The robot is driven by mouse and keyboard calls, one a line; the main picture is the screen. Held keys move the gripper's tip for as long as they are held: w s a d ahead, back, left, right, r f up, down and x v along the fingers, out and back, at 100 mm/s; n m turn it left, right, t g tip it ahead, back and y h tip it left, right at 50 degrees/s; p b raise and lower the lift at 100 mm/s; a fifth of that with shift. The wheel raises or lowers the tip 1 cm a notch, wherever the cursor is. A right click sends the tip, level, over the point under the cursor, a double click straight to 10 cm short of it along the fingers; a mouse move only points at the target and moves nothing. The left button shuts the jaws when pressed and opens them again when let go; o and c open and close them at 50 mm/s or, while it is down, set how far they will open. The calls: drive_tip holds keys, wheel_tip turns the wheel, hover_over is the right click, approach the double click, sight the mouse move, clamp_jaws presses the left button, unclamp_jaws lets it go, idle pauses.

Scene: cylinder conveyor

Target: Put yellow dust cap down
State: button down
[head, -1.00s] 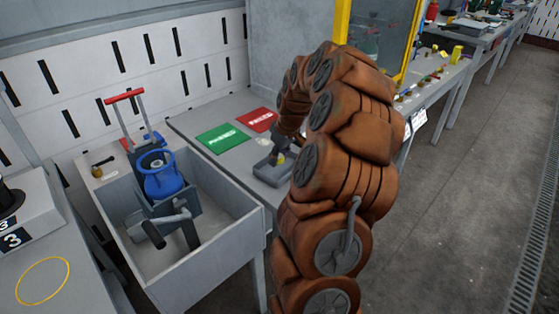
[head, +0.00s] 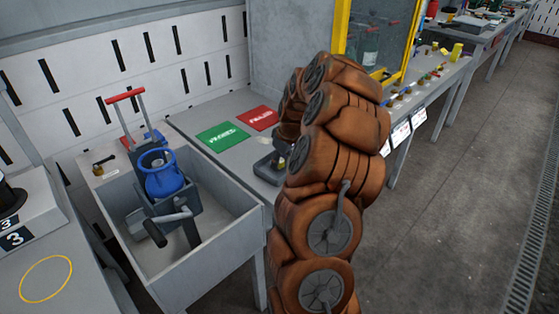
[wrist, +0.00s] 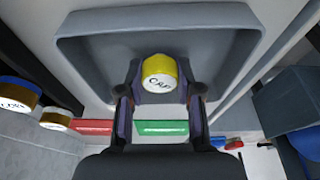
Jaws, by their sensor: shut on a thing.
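The yellow dust cap (wrist: 158,68), with a white face marked "CAP", sits between the fingertips of my gripper (wrist: 160,88) in the wrist view. My gripper is shut on it. Behind the cap is a shallow grey tray (wrist: 82,52) with raised walls. The cap is over the tray's floor; I cannot tell whether it touches it. In the head view the tray (head: 265,173) stands on the grey bench, and my arm hides the cap and most of the gripper.
A green mat (head: 222,137) and a red mat (head: 257,118) lie behind the tray. A yellow-framed case (head: 405,45) stands right.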

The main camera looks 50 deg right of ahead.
drive_tip(key=c, duration=0.8)
unclamp_jaws()
drive_tip(key=shift+o, duration=0.2)
drive_tip(key=b+v, duration=0.1)
drive_tip(key=v, duration=1.1)
drive_tip(key=s+a+r+n+g+y, duration=0.1)
drive_tip(key=s+a, duration=0.1)
drive_tip(key=a, duration=1)
drive_tip(key=s+a+r+g, duration=0.1)
drive_tip(key=s+a+r, duration=0.1)
drive_tip(key=a, duration=1)
drive_tip(key=s+a+f+g, duration=0.1)
drive_tip(key=s+a+f, duration=0.1)
drive_tip(key=s+a, duration=0.2)
drive_tip(key=s+a+f+m+g, duration=0.1)
drive_tip(key=s+a, duration=0.4)
drive_tip(key=s, duration=0.6)
drive_tip(key=s+a+f+g+h, duration=0.1)
drive_tip(key=s+a, duration=0.3)
drive_tip(key=s, duration=0.4)
drive_tip(key=shift+a+f+m, duration=0.3)
drive_tip(key=shift+f, duration=0.5)
